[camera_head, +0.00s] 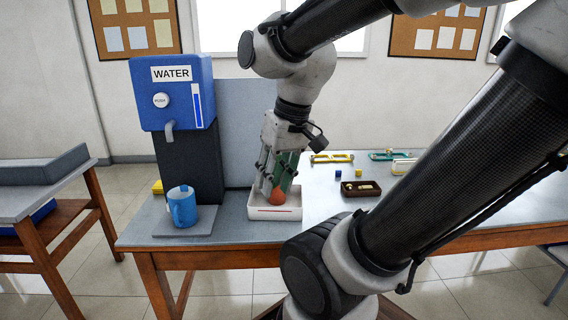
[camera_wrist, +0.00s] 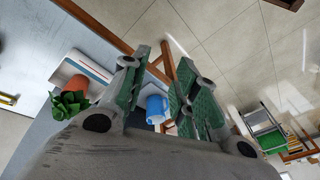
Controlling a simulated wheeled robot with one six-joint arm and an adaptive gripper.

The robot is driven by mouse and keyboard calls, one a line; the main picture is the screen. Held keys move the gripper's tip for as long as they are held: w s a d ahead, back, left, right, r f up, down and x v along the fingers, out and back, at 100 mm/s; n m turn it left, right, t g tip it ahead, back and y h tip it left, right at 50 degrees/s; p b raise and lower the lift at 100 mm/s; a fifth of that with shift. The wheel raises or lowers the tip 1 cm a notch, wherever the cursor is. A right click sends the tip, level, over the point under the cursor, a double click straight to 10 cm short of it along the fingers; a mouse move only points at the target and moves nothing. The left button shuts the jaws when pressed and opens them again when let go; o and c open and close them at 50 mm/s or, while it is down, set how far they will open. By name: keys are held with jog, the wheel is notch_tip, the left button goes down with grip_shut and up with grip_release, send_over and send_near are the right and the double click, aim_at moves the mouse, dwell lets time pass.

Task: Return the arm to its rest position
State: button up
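My gripper (camera_head: 272,182) is low over the table's front, just above a white tray (camera_head: 256,214) with a red line. In the wrist view its two green-padded fingers (camera_wrist: 160,75) are spread, with nothing between them. An orange-brown pot (camera_head: 278,198) shows at the tray, partly hidden by my fingers. My arm reaches forward, bent downward at the wrist.
A blue water dispenser (camera_head: 172,95) stands left of my gripper, with a blue mug (camera_head: 182,207) below its spout. A dark brown tray (camera_head: 360,189), small cubes and eyeglass-frame fixtures (camera_head: 332,158) lie right of the gripper. A side table (camera_head: 40,190) is at far left.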

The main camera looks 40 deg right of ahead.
jog(key=d+r+t, duration=0.1)
jog(key=d+r+n+t+h, duration=0.1)
jog(key=shift+s+d+r, duration=0.15)
jog(key=shift+r, duration=0.2)
